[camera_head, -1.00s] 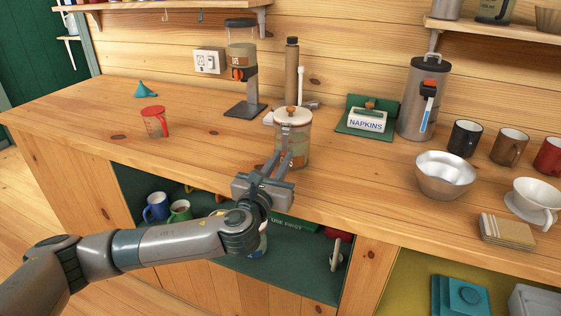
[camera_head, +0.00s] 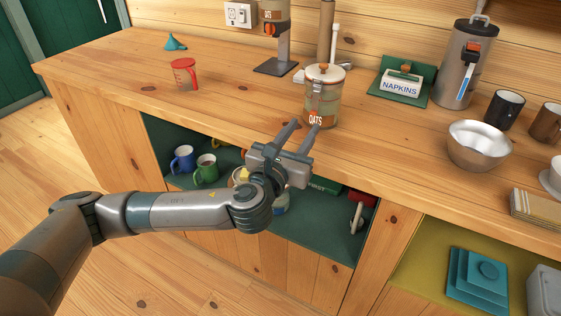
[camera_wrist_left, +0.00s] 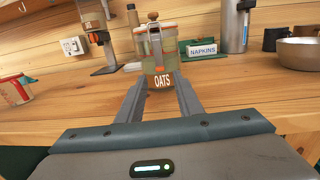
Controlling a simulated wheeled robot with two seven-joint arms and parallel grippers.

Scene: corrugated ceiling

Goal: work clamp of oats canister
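The oats canister (camera_head: 333,108) is a glass jar with a pale lid, a wooden knob and an orange-brown OATS label. It stands upright near the counter's front edge, and it also shows in the left wrist view (camera_wrist_left: 170,52). Its grey metal clamp (camera_head: 316,96) runs down the front, above the label; it shows in the left wrist view (camera_wrist_left: 157,46) too. I cannot tell whether it is fully fastened. My left gripper (camera_head: 305,125) is open and empty, just in front of and below the canister, its fingers pointing at it. My right gripper is not in view.
A red measuring cup (camera_head: 185,74) stands to the left, and an oats dispenser (camera_head: 276,45) stands behind. The napkin holder (camera_head: 401,85), steel flask (camera_head: 465,62) and metal bowl (camera_head: 478,146) are to the right. The wooden counter (camera_head: 235,105) is clear left of the canister.

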